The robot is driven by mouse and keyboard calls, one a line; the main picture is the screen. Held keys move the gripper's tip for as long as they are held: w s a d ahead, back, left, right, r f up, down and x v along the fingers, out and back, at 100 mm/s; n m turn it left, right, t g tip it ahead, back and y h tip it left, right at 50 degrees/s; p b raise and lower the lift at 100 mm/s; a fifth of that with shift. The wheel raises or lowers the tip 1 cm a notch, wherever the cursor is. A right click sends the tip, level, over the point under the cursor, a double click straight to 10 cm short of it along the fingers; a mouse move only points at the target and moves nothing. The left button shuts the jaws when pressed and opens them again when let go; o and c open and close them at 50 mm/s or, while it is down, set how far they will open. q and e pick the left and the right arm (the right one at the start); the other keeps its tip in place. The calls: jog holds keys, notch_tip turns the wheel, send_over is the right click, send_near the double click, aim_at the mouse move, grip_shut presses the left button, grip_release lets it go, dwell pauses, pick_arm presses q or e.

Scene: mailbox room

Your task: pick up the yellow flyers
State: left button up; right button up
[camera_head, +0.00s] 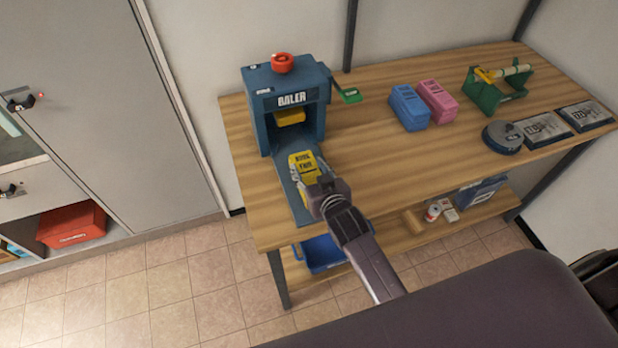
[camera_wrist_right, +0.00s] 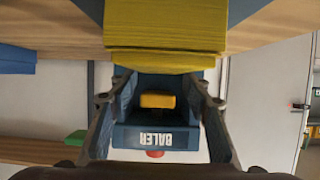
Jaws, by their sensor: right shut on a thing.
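The yellow flyers (camera_head: 302,166) are a small stack with dark print, at the front of the blue baler's tray (camera_head: 301,208). In the right wrist view, which is upside down, the yellow flyers (camera_wrist_right: 165,25) fill the top middle. My right gripper (camera_head: 314,182) reaches in from the lower right and is shut on the yellow flyers at their near end. In the wrist view its two fingers (camera_wrist_right: 162,76) stand either side, their tips at the stack. Whether the stack is clear of the tray is hard to tell. My left gripper is not in view.
The blue baler (camera_head: 256,112) has a yellow block (camera_head: 290,117) inside and a red knob (camera_head: 283,63) on top. Blue (camera_head: 409,107) and pink (camera_head: 438,101) bundles and a green dispenser (camera_head: 494,92) stand right on the wooden table (camera_head: 370,150). The table's middle is clear.

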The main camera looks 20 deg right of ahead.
jog(key=shift+c, duration=1)
jog(key=shift+r, duration=0.1)
jog(key=shift+r, duration=0.1)
